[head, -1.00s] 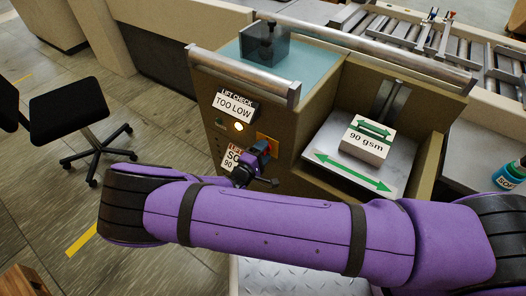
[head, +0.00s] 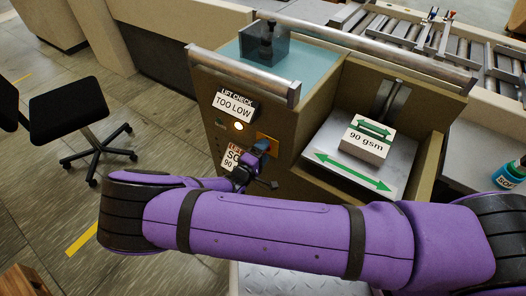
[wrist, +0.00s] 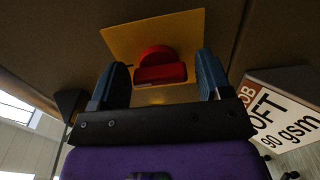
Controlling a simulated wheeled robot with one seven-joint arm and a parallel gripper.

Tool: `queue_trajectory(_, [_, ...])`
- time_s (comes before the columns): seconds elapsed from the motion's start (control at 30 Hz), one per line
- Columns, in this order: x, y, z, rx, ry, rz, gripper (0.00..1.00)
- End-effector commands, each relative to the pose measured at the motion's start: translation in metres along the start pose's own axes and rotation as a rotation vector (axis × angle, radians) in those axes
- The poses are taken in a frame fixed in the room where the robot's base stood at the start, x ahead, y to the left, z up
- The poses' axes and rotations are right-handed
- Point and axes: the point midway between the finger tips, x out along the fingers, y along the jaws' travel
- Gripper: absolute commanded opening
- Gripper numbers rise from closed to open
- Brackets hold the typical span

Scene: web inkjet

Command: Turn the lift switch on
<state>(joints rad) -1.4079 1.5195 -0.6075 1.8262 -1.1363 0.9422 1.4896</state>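The lift switch, a red knob (wrist: 160,66) on a yellow plate (wrist: 188,28), shows in the wrist view on the machine's front panel. My gripper (wrist: 163,68) is open, with one blue finger on each side of the knob. Gaps show between the fingers and the knob, so it is not gripped. In the head view my gripper (head: 261,150) is at the orange-yellow plate (head: 268,139) and hides the knob.
A 90 gsm paper stack (head: 366,146) lies on the lift plate (head: 330,160) at right. A job label (wrist: 285,120) hangs beside the switch. A metal bar (head: 245,75) runs along the machine's top edge. A black chair (head: 70,108) stands on open floor at left.

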Motion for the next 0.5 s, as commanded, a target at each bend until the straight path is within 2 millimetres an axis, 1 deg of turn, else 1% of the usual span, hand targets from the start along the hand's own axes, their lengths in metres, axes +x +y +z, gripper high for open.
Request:
queue_trajectory(0.33, [-0.001, 0.001, 0.0, 0.0, 0.0, 0.002, 0.81])
queue_trajectory(0.43, [-0.009, 0.001, -0.001, 0.0, 0.001, 0.002, 0.81])
queue_trajectory(0.5, [-0.018, 0.001, -0.001, 0.0, 0.002, 0.001, 0.81])
